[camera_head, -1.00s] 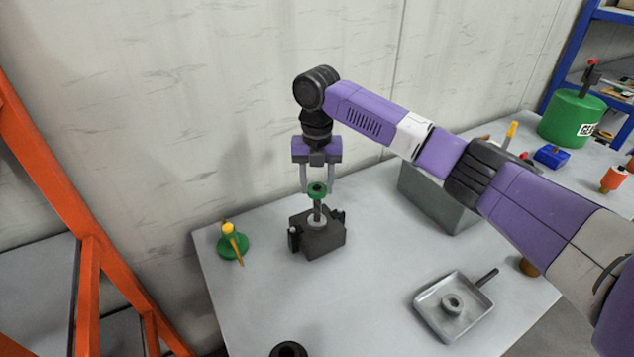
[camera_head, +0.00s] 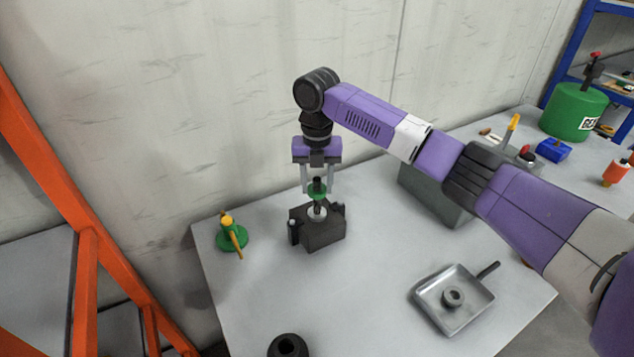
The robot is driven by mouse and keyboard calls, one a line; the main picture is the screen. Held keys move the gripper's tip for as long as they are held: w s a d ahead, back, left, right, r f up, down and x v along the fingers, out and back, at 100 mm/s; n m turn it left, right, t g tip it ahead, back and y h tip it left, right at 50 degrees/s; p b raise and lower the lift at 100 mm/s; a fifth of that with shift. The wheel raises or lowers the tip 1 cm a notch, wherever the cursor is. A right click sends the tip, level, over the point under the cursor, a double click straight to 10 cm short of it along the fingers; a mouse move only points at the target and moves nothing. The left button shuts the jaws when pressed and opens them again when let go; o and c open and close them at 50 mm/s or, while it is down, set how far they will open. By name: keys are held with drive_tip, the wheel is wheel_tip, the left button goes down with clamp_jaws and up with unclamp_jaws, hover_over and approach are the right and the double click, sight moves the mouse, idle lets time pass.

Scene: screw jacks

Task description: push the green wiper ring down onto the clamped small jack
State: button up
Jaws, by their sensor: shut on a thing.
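The green wiper ring (camera_head: 317,196) is between the fingertips of my gripper (camera_head: 317,190), which is shut on it. The ring is around the upper part of the small jack's dark upright screw (camera_head: 317,206). The small jack stands upright in a dark clamp block (camera_head: 322,234) on the table, with a light collar (camera_head: 317,213) at the screw's base. The ring sits above the collar with a short stretch of screw showing between. My gripper points straight down over the clamp.
A green jack with a yellow top (camera_head: 232,235) stands to the left. A metal tray (camera_head: 432,310) holding a grey ring (camera_head: 453,297) lies at front right. A dark round part (camera_head: 288,345) is at the front edge. A grey box (camera_head: 425,194) stands behind right.

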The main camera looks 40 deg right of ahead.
sight(318, 213)
drive_tip(key=shift+f, duration=0.6)
drive_tip(key=shift+f+b, duration=0.35)
drive_tip(key=shift+b, duration=0.05)
drive_tip(key=shift+f+b, duration=0.65)
drive_tip(key=shift+f, duration=0.6)
drive_tip(key=shift+f, duration=0.35)
drive_tip(key=shift+f+b, duration=0.45)
drive_tip(key=shift+f, duration=0.1)
drive_tip(key=shift+s+f, duration=0.15)
drive_tip(key=shift+f, duration=0.2)
drive_tip(key=o, duration=1.4)
drive_tip(key=shift+f, duration=0.15)
wheel_tip(318, 213, up, 9)
drive_tip(key=shift+f+b, duration=0.1)
drive_tip(key=shift+b, duration=0.6)
